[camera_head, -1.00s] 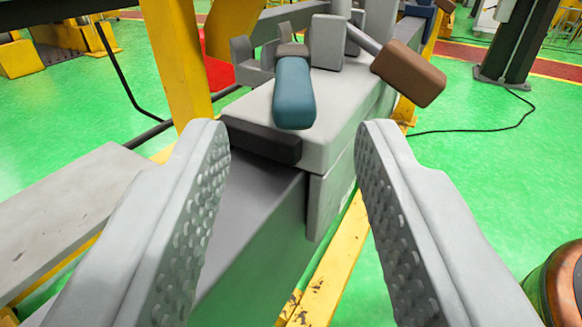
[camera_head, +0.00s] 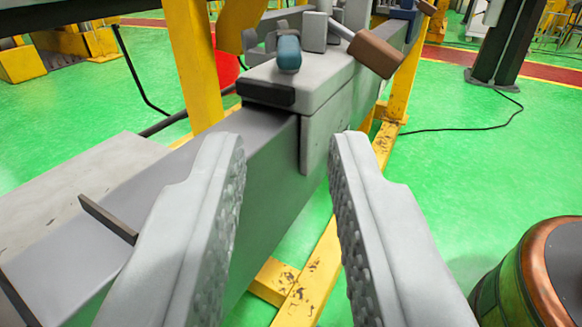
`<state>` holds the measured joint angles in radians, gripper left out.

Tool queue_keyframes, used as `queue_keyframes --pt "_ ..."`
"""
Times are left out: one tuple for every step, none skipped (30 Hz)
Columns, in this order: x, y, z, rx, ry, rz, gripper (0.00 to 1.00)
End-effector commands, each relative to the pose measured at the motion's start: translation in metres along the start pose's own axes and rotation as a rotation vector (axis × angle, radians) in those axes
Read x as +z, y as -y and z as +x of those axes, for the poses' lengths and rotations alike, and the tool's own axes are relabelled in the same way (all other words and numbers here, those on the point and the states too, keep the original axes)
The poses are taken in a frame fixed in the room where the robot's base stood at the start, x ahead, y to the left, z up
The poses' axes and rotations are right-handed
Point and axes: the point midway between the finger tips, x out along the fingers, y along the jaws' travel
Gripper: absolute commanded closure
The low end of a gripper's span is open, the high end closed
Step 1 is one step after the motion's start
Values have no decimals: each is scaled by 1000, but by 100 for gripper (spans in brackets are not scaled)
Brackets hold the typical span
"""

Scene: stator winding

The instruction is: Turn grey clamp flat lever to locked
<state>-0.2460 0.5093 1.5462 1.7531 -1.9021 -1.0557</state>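A grey clamp (camera_head: 320,95) sits on a long grey beam in the upper middle of the view. It has a short lever with a blue grip (camera_head: 289,54) pointing toward me, and another lever with a brown grip (camera_head: 374,53) slanting down to the right. Which of them is the flat lever I cannot tell for sure. My gripper (camera_head: 291,150) is open and empty. Its two ridged fingers are apart, nearer to me than the clamp, and touch neither lever.
The grey beam (camera_head: 170,180) runs from lower left to the clamp. Yellow frame posts (camera_head: 194,65) stand behind it, with a yellow rail (camera_head: 312,270) below. A copper and green drum (camera_head: 550,270) stands at lower right. Open green floor lies right.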

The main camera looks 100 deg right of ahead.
Motion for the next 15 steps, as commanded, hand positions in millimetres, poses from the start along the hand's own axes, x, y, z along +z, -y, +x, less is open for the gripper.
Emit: queue_keyframes --pt "0 0 0 0 0 0 85" --pt "0 0 0 0 0 0 91" --pt "0 0 1 -1 -1 2 99" --pt "-1 0 2 -4 -3 5 100" --pt "-3 0 4 -8 -7 11 100" --pt "-6 1 10 -20 -17 24 100" --pt "-9 1 14 -33 -26 40 100" --pt "-14 2 21 -50 -39 58 100" --pt "-21 3 31 -78 -59 87 100" --pt "-27 4 40 -103 -77 112 100" --pt "-34 5 49 -134 -96 139 100" --pt "-43 6 62 -179 -123 177 100" --pt "-51 6 72 -216 -144 207 100" --pt "-58 7 81 -256 -164 234 100" --pt "-68 7 93 -310 -190 269 100"
